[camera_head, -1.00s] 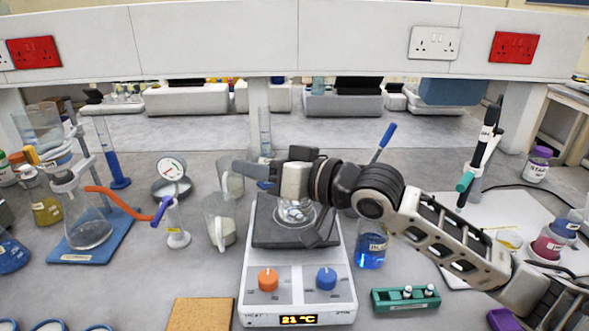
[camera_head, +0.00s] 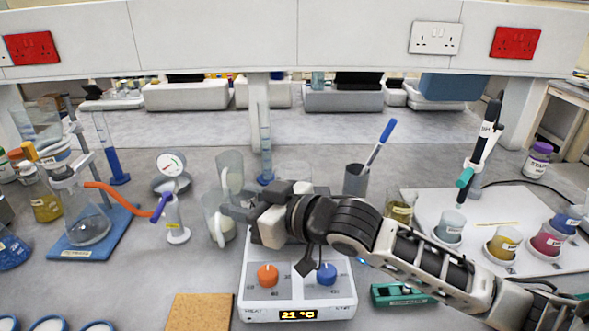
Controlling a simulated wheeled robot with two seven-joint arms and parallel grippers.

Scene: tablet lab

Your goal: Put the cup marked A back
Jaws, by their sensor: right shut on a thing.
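A clear glass cup with whitish contents (camera_head: 213,207) and a pale handle stands left of the hotplate. No letter A is readable on it. A second clear cup (camera_head: 230,163) stands just behind it. My right gripper (camera_head: 230,208) reaches across the hotplate from the right, its fingertips at the right side of the front cup. It is shut on that cup, though the exact contact is partly hidden by the fingers. My left gripper is not in view.
The white hotplate (camera_head: 297,313) reads 21 °C; my right arm covers much of it. A pressure gauge (camera_head: 171,165) and an orange-hosed flask (camera_head: 88,228) stand left. A cork mat (camera_head: 198,312) lies in front. A pen pot (camera_head: 356,180) stands right.

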